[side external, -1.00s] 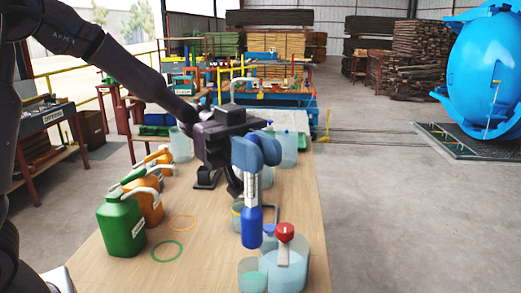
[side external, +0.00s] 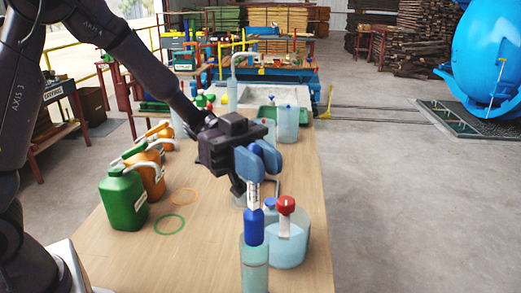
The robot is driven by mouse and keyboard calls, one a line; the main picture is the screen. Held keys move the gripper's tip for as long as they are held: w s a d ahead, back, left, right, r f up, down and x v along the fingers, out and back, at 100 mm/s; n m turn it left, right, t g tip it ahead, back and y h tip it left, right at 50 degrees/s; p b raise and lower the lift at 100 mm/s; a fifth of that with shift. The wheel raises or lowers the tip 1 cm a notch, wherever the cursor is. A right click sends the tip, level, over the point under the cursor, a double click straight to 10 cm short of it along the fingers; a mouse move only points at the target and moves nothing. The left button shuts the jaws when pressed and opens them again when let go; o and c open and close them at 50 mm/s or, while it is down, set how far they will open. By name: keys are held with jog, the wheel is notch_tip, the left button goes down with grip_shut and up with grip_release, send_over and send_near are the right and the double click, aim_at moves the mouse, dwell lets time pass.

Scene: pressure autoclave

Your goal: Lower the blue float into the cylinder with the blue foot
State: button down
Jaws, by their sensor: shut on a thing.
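My gripper (side external: 258,165) is shut on the upper end of the blue float, near the front right of the table. The float has a pale, marked stem (side external: 253,195) and a blue body (side external: 254,226), and hangs about upright. The body's lower end is at the mouth of a clear cylinder (side external: 254,276) holding pale green liquid. The body overlaps the rim in this view, and I cannot tell how far inside it is. The cylinder's foot is cut off by the bottom edge, so its colour does not show.
A wide clear jar (side external: 288,247) stands close right of the cylinder, with a red-topped item (side external: 286,205) and a blue-topped item (side external: 270,203) in it. A green jug (side external: 123,201) and orange jugs stand at left. Flat green (side external: 170,226) and orange rings lie between.

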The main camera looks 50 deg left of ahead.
aim_at(260, 223)
jog(key=shift+f, duration=5.35)
jog(key=c, duration=0.9)
grip_release()
jog(key=shift+c, duration=0.2)
jog(key=a, duration=1.3)
jog(key=shift+f, duration=0.1)
